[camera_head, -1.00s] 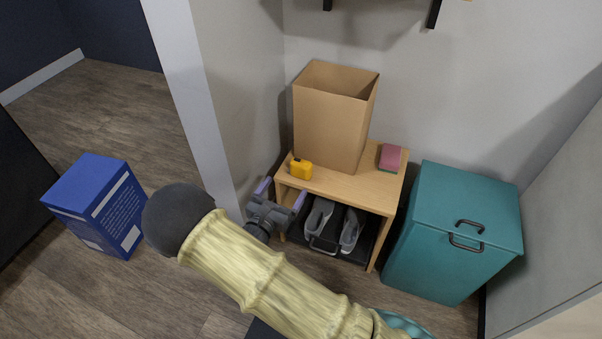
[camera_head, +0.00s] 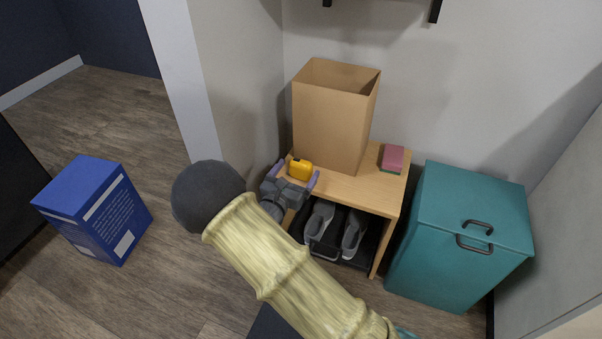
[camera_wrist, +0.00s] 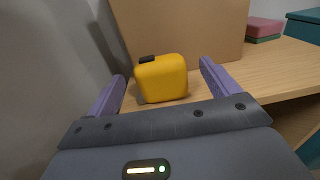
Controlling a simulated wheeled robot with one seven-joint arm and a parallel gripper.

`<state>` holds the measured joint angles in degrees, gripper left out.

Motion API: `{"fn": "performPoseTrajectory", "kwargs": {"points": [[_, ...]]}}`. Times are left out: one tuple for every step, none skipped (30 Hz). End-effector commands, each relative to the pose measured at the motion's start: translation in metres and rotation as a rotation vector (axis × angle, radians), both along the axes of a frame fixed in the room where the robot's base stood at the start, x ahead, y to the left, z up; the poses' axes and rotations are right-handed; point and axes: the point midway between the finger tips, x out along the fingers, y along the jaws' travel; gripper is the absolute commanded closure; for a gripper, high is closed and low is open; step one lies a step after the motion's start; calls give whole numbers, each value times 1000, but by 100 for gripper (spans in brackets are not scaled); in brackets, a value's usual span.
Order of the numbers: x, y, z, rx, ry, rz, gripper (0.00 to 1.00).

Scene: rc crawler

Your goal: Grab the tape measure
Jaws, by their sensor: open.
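The yellow tape measure (camera_head: 299,169) with a black tab sits on the left end of the wooden bench top (camera_head: 350,187), in front of the brown paper bag. In the wrist view the tape measure (camera_wrist: 161,78) is between and just beyond the two purple fingers. My gripper (camera_head: 297,177) is open and empty at the bench's left front edge. In the wrist view my gripper (camera_wrist: 163,82) has one finger on each side of the tape measure, with a visible gap on both sides. I cannot tell whether the fingertips reach beside it.
The open brown bag (camera_head: 332,120) stands close behind the tape measure. A pink and green sponge (camera_head: 392,158) lies at the bench's right end. Shoes (camera_head: 337,230) sit on the lower shelf. A teal bin (camera_head: 460,235) stands right, a blue box (camera_head: 97,208) left. The wall is close left.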

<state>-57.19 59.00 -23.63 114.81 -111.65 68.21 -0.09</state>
Motion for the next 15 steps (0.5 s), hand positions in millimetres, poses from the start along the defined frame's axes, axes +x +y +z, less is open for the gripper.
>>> {"fn": "performPoseTrajectory", "kwargs": {"points": [[6, -3, -6, 2, -2, -1, 13], [9, -5, -5, 2, -3, -1, 13], [14, -7, -5, 2, -4, -1, 13], [18, -8, -5, 2, -3, 0, 13], [21, -9, -5, 3, -3, 0, 13], [25, -11, -4, 2, -3, 0, 13], [26, -11, -3, 1, -3, 0, 13], [28, -12, -3, 0, -2, 1, 13], [29, -12, -2, -1, -2, 1, 13], [29, -12, -1, 0, -1, 1, 13], [29, -13, -1, 0, -1, 1, 13], [29, -13, 0, 0, -1, 0, 13], [29, -13, 0, 0, -1, 0, 13], [29, -13, 0, 0, -1, 0, 13], [29, -13, 0, 0, -1, 0, 13]]}}
